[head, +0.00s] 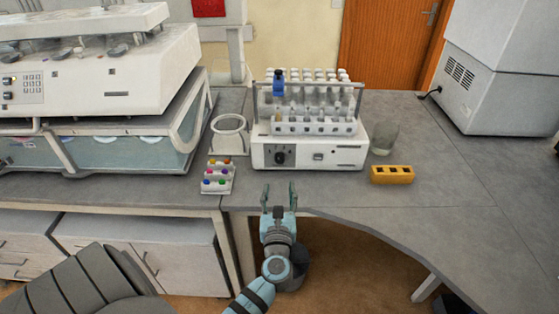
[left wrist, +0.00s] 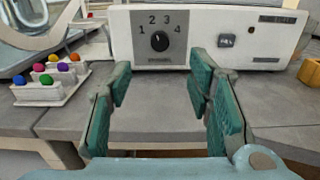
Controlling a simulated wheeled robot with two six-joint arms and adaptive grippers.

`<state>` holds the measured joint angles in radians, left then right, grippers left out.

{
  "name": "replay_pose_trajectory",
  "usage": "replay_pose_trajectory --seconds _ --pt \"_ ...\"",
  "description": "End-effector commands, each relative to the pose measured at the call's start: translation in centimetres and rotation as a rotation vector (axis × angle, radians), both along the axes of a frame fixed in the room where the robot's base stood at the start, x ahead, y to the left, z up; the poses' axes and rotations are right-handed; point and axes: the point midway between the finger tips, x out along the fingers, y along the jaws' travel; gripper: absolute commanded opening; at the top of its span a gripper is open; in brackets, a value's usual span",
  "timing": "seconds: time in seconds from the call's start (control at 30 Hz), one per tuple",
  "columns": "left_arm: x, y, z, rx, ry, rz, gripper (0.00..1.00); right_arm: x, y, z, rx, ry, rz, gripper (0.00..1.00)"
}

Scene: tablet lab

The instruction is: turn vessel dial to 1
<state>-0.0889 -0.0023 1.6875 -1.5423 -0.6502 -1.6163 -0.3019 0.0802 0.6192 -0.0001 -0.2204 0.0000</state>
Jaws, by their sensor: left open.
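The vessel dial (head: 280,158) is a black round knob on a grey panel at the left of the white machine's front (head: 340,156). In the left wrist view the dial (left wrist: 159,41) has the numbers 1, 2, 3 and 4 around its upper side. A small light mark shows on the knob, but I cannot tell exactly which number it points to. My left gripper (head: 278,194) is open and empty, in front of the bench edge and below the dial, apart from it. In the left wrist view its two green fingers stand left and right of the dial. My right gripper is not in view.
A white rack with coloured balls (head: 218,178) stands left of the machine. A ring stand (head: 229,124) is behind it. A yellow block (head: 392,175) and a glass beaker (head: 384,140) stand on the right. The bench strip before the dial is clear.

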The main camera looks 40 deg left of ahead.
Motion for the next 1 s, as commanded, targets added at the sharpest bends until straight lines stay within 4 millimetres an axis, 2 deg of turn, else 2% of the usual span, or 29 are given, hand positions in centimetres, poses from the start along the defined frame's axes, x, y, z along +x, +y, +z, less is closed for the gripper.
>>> replay_pose_trajectory --seconds 0.2,0.4,0.57,0.8,0.87,1.0 --pt "5.0 3.9 -0.1 0.003 -0.002 0.001 0.46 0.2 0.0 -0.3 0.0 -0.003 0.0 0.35" --pt "8.7 6.7 -0.3 -0.002 0.0 0.0 0.46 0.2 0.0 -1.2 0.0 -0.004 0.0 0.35" --pt "9.8 7.5 -0.2 -0.004 -0.001 0.001 0.46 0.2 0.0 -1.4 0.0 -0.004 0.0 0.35" --pt "9.9 7.6 -0.2 -0.005 0.0 0.0 0.46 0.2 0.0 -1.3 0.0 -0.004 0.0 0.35" --pt "9.9 7.6 -0.2 -0.005 0.0 0.0 0.38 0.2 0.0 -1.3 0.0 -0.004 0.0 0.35" --pt "9.9 7.6 -0.2 -0.005 0.0 0.0 0.16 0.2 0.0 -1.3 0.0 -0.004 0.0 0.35"
